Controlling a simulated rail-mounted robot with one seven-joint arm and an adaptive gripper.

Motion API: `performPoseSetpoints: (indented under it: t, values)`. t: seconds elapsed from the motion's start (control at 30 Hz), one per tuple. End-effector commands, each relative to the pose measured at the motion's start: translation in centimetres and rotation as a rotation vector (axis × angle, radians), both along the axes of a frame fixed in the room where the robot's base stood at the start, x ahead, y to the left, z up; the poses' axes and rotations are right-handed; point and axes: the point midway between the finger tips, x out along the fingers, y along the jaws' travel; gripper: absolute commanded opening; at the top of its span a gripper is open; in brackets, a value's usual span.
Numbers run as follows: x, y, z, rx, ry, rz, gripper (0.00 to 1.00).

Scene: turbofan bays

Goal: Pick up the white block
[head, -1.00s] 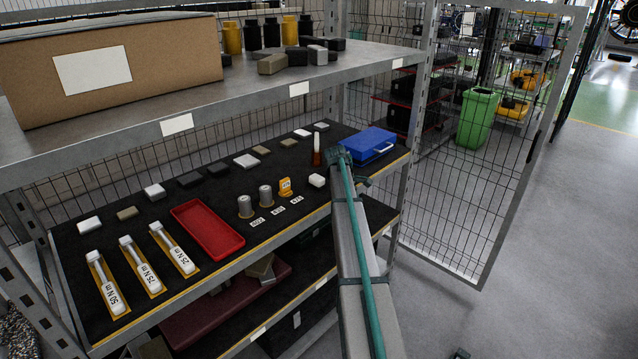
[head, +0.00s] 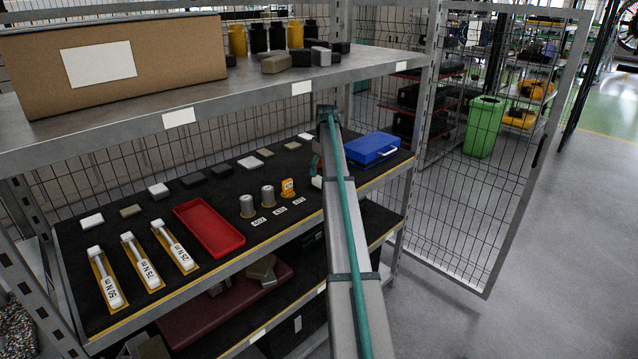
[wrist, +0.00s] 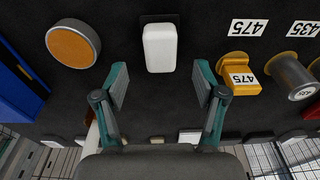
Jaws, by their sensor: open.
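A white block (wrist: 160,47) with rounded edges lies on the black shelf mat in the wrist view, centred ahead of my gripper. In the head view only a sliver of this block (head: 317,182) shows beside my arm. My gripper (wrist: 160,82) is open and empty; its two teal fingers stand apart, left and right of the block's line. The block appears beyond the fingertips, not between them. In the head view my arm hides most of the gripper.
A yellow stand marked 475 (wrist: 243,73) is right of the block in the wrist view, an orange-topped round thing (wrist: 73,43) left. A blue case (head: 372,149), red tray (head: 238,240) and grey cylinders (head: 268,196) share the shelf. An upper shelf (head: 215,100) hangs above.

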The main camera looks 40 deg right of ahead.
Motion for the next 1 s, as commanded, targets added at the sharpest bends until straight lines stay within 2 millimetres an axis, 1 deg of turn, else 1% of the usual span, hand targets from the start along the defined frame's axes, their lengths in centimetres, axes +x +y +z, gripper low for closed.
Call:
performPoseSetpoints:
  t: [0.23,0.4,0.5,0.6,0.77,1.0]
  values:
    - [0.1,0.1,-1.6,0.001,0.002,0.001,0.71]
    - [0.4,0.2,-3.9,0.000,0.002,0.001,0.71]
    - [0.5,0.2,-5.0,0.000,0.001,0.001,0.71]
    - [0.6,0.2,-5.4,-0.001,0.001,0.001,0.71]
    - [0.6,0.1,-5.4,-0.001,0.000,0.001,0.71]
    - [0.6,0.1,-5.4,-0.001,0.000,0.001,0.31]
